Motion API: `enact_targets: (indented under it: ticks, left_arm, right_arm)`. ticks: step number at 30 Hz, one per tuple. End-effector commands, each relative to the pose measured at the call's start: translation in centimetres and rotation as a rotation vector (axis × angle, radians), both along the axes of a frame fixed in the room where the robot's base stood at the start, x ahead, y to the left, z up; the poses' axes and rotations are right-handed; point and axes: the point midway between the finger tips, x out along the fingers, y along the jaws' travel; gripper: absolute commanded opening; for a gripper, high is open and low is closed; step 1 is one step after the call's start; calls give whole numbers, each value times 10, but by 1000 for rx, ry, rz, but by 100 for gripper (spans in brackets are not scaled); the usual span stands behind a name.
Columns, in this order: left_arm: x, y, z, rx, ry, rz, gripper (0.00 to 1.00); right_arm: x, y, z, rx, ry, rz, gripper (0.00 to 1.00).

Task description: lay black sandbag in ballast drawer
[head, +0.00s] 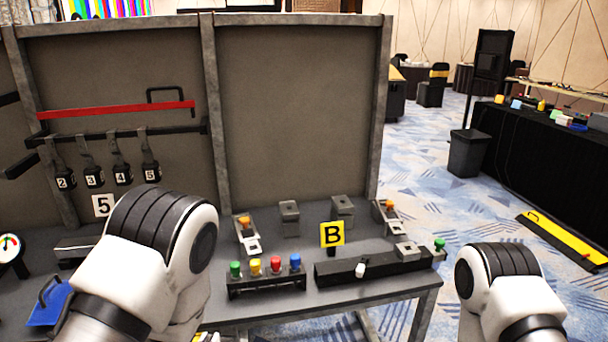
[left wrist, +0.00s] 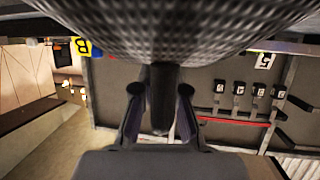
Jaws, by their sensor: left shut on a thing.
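In the left wrist view, my left gripper (left wrist: 160,98) is shut on the black sandbag (left wrist: 180,30), a dark, woven-looking bulk across the top of the picture. I cannot make out a ballast drawer in either view.
A grey bench (head: 310,307) carries a black rack of coloured knobs (head: 266,285), a yellow B sign (head: 332,234) and a black bar (head: 370,268). Numbered black items (head: 108,176) hang below a red bar (head: 115,110). A blue handled item (head: 48,303) is at left.

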Motion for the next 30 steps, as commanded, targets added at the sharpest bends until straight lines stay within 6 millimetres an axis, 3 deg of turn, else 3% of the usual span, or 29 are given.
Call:
enact_targets:
  ticks: [4,9,16,30]
  left_arm:
    - [-16,0,-25,0,0,0,0]
    - [-30,1,-39,0,-3,2,0]
    - [-29,1,-26,-1,-7,1,0]
    - [-28,0,-24,0,-6,0,0]
  right_arm:
    - [0,0,0,0,0,0,93]
    - [0,0,0,0,0,0,93]
    - [0,0,0,0,0,0,93]
    - [0,0,0,0,0,0,93]
